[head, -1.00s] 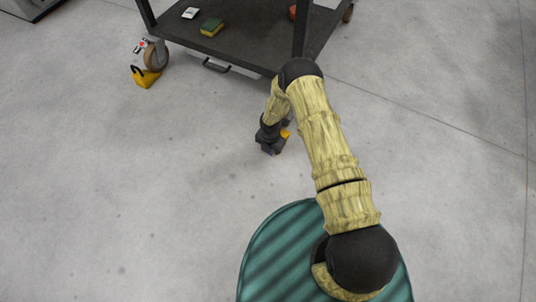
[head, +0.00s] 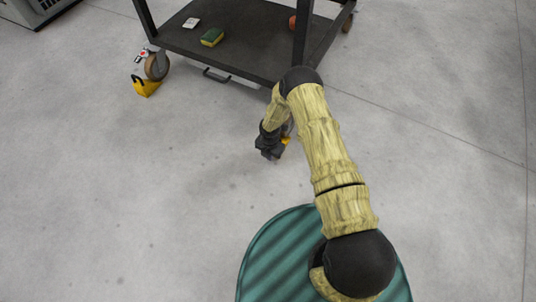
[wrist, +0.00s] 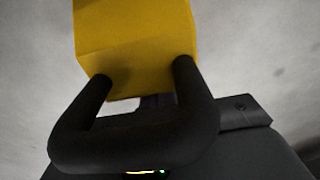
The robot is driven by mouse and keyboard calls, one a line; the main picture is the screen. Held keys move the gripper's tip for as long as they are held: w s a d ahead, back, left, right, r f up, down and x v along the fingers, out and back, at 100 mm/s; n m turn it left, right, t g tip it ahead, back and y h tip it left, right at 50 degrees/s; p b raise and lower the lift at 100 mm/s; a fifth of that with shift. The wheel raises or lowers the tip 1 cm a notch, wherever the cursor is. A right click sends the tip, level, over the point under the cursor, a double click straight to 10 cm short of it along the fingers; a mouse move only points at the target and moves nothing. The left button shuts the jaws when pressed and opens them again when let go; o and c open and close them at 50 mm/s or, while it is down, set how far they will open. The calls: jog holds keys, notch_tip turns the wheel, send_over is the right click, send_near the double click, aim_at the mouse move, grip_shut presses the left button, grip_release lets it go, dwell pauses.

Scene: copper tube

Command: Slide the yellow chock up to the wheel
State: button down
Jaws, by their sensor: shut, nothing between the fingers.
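A yellow chock shows close up in the wrist view (wrist: 135,50), with a black loop handle (wrist: 135,140) towards the camera. In the head view only a small yellow patch of it (head: 286,140) shows beside my gripper (head: 268,152), which is low over the floor. My gripper is shut with nothing held; its fingertips are mostly hidden behind the handle. I cannot tell whether it touches the chock. A second yellow chock (head: 147,88) with a black handle sits at the cart's left caster wheel (head: 157,66). My arm hides the cart's near right corner and any wheel there.
The dark cart (head: 240,58) stands at the top, with a sponge (head: 212,37), a white item (head: 191,23) and a reddish round item (head: 293,22) on its lower shelf. A handle (head: 216,75) sticks out in front. The floor left of my gripper is clear.

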jog(key=shift+s+a, duration=0.9)
jog(key=shift+s, duration=0.1)
notch_tip(320, 180, up, 10)
jog(key=p, duration=0.6)
jog(key=shift+s+a, duration=0.15)
jog(key=shift+s, duration=0.2)
jog(key=shift+w, duration=0.1)
